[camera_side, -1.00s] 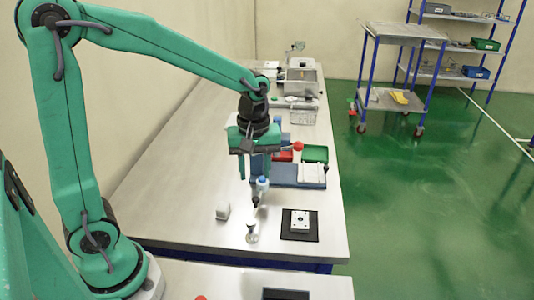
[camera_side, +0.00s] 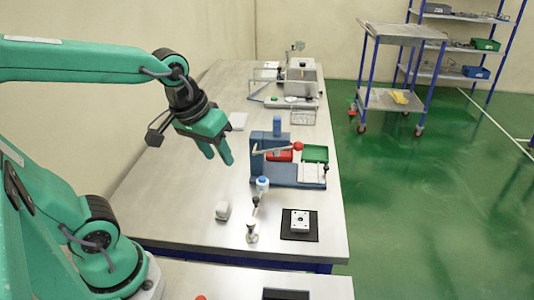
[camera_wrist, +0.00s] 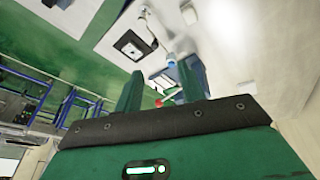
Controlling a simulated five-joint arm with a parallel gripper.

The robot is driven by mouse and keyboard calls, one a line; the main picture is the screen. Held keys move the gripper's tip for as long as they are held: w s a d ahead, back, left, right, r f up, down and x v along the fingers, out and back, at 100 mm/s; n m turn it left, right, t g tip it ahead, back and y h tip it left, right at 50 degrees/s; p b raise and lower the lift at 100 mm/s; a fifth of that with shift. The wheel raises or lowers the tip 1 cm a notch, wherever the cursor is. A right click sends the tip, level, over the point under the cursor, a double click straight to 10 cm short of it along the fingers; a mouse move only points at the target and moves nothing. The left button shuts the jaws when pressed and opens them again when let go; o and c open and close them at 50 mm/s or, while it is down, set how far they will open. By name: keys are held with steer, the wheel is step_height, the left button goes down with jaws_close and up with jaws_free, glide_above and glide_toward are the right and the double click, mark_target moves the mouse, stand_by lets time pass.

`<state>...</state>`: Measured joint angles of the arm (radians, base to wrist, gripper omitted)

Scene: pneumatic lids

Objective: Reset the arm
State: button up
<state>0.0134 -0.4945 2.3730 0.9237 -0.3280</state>
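My gripper (camera_side: 219,158) hangs in the air above the left side of the steel table (camera_side: 170,185), to the left of the blue press. In the side view its two green fingers point down and to the right. The fingers also show in the wrist view (camera_wrist: 158,88), with a clear gap between them. The gripper is open and I see nothing held in it. My arm is bent back toward the left of the side view.
A blue press (camera_side: 277,160) with a red-knobbed lever stands on the table, with a green bin (camera_side: 315,154) beside it. In front are a small white block (camera_side: 222,211), a white plate (camera_side: 300,220) on a black mat and a small metal stand (camera_side: 251,235).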

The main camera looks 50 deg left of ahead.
steer(key=s+m+t, duration=0.1)
steer(key=s, duration=0.1)
steer(key=s+r+m, duration=0.1)
steer(key=s+m, duration=0.1)
steer(key=shift+a+m+t, duration=0.2)
steer(key=shift+m+t, duration=0.1)
steer(key=shift+t, duration=0.1)
